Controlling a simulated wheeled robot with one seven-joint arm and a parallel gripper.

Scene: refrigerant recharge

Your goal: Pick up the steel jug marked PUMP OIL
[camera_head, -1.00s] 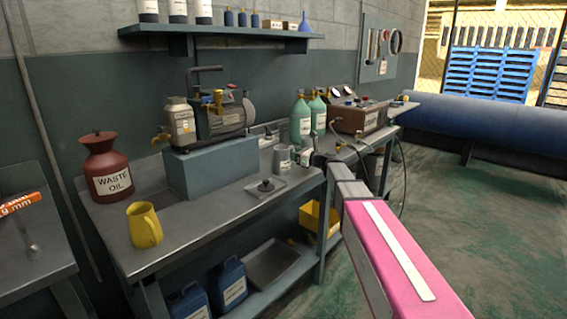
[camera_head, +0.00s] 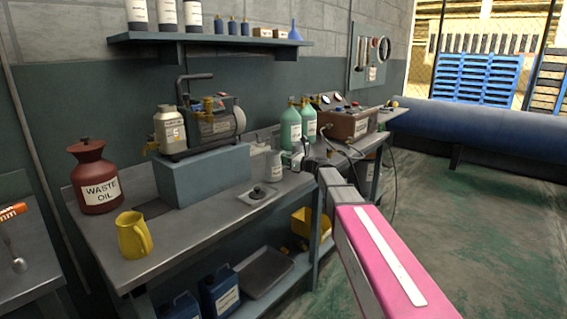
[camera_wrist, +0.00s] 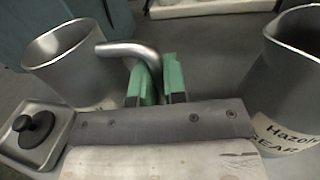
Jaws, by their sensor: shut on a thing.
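A steel jug (camera_head: 273,165) stands on the steel bench beside the small tray. In the wrist view this jug (camera_wrist: 62,65) is at left, with its bent handle reaching between my green fingers. My gripper (camera_wrist: 157,80) is shut on that handle; it also shows in the head view (camera_head: 292,160), just right of the jug. The jug looks upright, and I cannot see it clear of the bench. Its label is mostly hidden, so I cannot read PUMP OIL. A second steel jug (camera_wrist: 295,85), labelled with "GEAR", stands close on the right in the wrist view.
A small tray with a black knob (camera_head: 258,194) lies beside the jug. A blue-grey block (camera_head: 203,174) carrying a vacuum pump (camera_head: 212,122) stands behind. Green bottles (camera_head: 291,128) are behind my gripper. A yellow jug (camera_head: 133,236) and red WASTE OIL can (camera_head: 97,178) stand left.

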